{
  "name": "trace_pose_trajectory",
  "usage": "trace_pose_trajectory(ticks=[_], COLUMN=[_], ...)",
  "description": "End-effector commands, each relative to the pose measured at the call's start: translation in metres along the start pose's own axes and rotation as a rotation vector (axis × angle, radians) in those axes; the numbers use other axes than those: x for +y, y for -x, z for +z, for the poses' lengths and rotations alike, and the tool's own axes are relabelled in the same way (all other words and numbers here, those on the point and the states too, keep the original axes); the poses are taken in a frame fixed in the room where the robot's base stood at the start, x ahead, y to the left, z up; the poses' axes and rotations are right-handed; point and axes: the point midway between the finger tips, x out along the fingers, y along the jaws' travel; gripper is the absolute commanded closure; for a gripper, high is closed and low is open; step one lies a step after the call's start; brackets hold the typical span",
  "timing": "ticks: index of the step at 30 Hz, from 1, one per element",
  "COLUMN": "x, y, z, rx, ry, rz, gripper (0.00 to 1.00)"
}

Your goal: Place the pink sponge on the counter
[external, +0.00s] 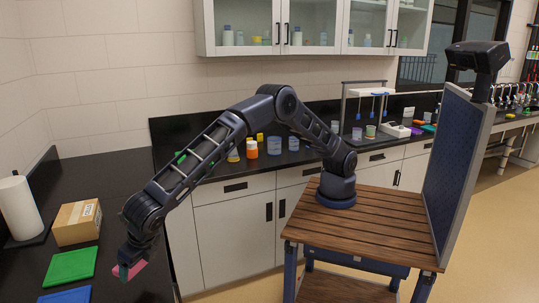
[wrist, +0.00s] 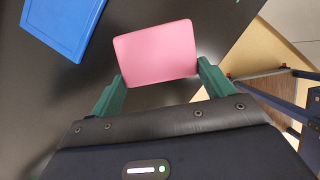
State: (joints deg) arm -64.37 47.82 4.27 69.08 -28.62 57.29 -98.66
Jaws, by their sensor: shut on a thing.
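The pink sponge (wrist: 155,52) is a flat rounded rectangle between the two green fingers of my gripper (wrist: 160,85) in the wrist view. My gripper is shut on it, one finger at each side. In the external view the sponge (external: 139,267) shows low at the left, just under my gripper (external: 130,262). It is over the black counter (external: 120,185), near the counter's front edge. I cannot tell whether the sponge touches the counter.
A green board (external: 70,266) and a blue board (external: 66,296) lie left of my gripper. A cardboard box (external: 76,222) and a paper roll (external: 19,207) stand farther left. Several bottles and jars stand along the back counter. Counter between my gripper and the back wall is clear.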

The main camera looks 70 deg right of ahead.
Motion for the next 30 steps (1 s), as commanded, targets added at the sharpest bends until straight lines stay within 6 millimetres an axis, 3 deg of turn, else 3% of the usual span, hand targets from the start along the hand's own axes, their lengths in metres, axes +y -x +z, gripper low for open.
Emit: trace_pose_trajectory(ticks=[3,11,19,30], x=[0.000,0.000,0.000,0.000], y=[-0.017,-0.030,-0.061,-0.065], z=[-0.007,-0.013,-0.026,-0.027], rx=[0.001,0.001,0.001,0.001], ry=[0.001,0.001,0.001,0.000], rz=[-0.002,-0.001,-0.001,0.000], gripper=[0.41,0.41,0.41,0.41])
